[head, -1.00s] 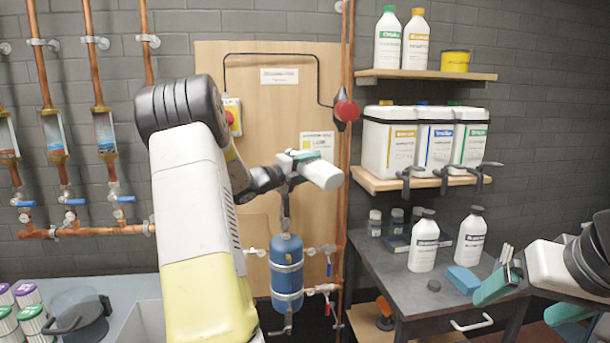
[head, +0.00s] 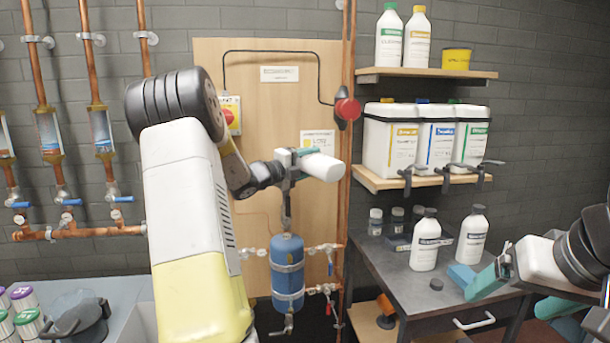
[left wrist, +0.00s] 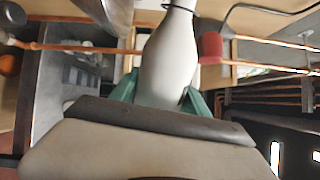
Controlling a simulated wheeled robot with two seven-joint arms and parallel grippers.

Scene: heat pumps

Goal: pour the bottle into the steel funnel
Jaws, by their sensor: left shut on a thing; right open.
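My left gripper (head: 297,160) is shut on a white bottle (head: 322,167), high in front of the wooden panel. The bottle lies nearly sideways in the head view, one end pointing right. In the left wrist view the bottle (left wrist: 170,62) sits between the green fingers (left wrist: 160,92). A narrow grey metal piece (head: 286,207) shows below the gripper, above the blue tank; I cannot tell whether it is the steel funnel. A grey metallic cone (left wrist: 106,12) shows at the top edge of the left wrist view, apart from the bottle. My right gripper (head: 508,298) is open and empty, near the grey table.
The blue tank (head: 287,265) has valves and copper pipes beside it. The grey table (head: 390,272) holds two white bottles and a blue block (head: 461,274). Shelves (head: 425,180) with containers hang above it. A red knob (head: 347,109) is near the held bottle.

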